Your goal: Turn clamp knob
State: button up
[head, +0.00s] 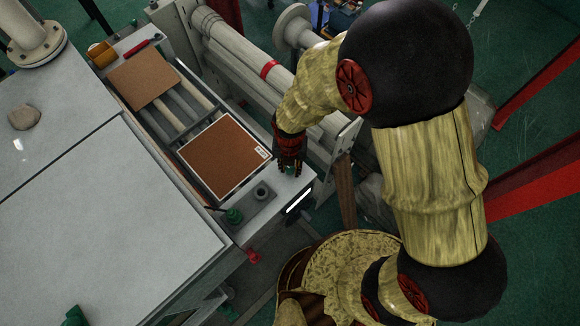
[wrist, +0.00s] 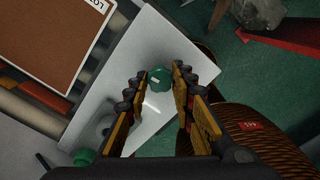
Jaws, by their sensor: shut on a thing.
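A green clamp knob (wrist: 159,79) with a pale mark on its top sits on the light grey end plate (wrist: 150,45) of the conveyor. In the wrist view my gripper (wrist: 158,82) is shut on this knob, with one finger on each side. In the head view my gripper (head: 291,168) is at the right corner of the plate and mostly hides that knob. A second green knob (head: 234,215) stands at the plate's left end; it shows in the wrist view too (wrist: 84,157).
A brown panel with a white label (head: 224,155) lies on the rollers behind the plate, and another brown board (head: 143,79) lies farther back. A large grey cabinet (head: 110,200) fills the left. A long roller (head: 240,50) runs behind.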

jog(key=n, duration=0.3)
jog(key=o, duration=0.8)
jog(key=shift+r+p, duration=1.85)
jog(key=shift+r, duration=1.2)
